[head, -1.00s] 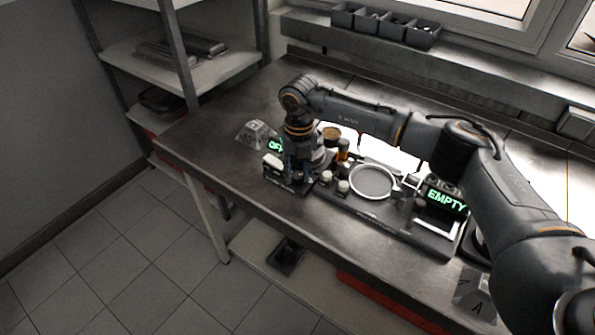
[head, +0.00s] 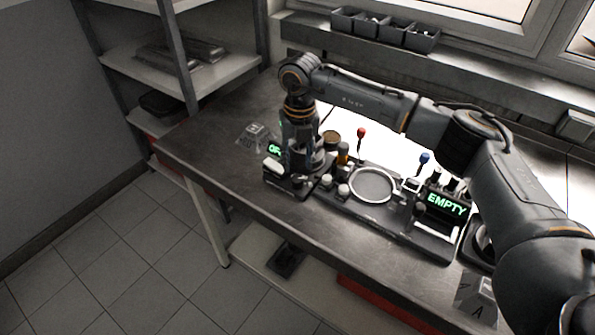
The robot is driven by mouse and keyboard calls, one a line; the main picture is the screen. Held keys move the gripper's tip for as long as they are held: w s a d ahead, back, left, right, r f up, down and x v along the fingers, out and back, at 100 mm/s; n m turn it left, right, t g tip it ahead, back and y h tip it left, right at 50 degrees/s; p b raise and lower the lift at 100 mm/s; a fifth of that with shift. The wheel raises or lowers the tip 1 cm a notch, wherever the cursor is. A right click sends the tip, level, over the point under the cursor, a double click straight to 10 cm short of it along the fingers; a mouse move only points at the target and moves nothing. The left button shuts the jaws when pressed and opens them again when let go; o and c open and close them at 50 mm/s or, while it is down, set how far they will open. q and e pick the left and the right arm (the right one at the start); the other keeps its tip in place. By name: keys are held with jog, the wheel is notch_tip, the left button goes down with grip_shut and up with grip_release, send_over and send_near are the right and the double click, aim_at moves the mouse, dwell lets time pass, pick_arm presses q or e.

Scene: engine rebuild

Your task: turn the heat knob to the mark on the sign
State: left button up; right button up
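My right gripper (head: 302,162) points straight down over a small dark control box (head: 285,183) at the left end of the equipment. Its fingers hide much of the box, and I cannot see whether they are open or shut. The box has a partly covered green display (head: 275,150) with the letters "OF" showing. A heat knob cannot be made out clearly; it may be behind the gripper. A small grey sign (head: 252,134) with lettering too small to read stands on the bench left of the gripper. My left gripper is out of view.
Right of the box is a dark fixture with a round plate (head: 373,185), small white-topped knobs (head: 343,190) and a green "EMPTY" display (head: 446,204). Red (head: 361,132) and blue (head: 424,158) ball-topped levers stand behind. Another sign (head: 476,298) is at front right. The bench's left end (head: 215,135) is clear.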

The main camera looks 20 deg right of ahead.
aim_at(299, 178)
notch_tip(299, 178, up, 7)
jog(key=shift+f, duration=0.2)
dwell(0.5)
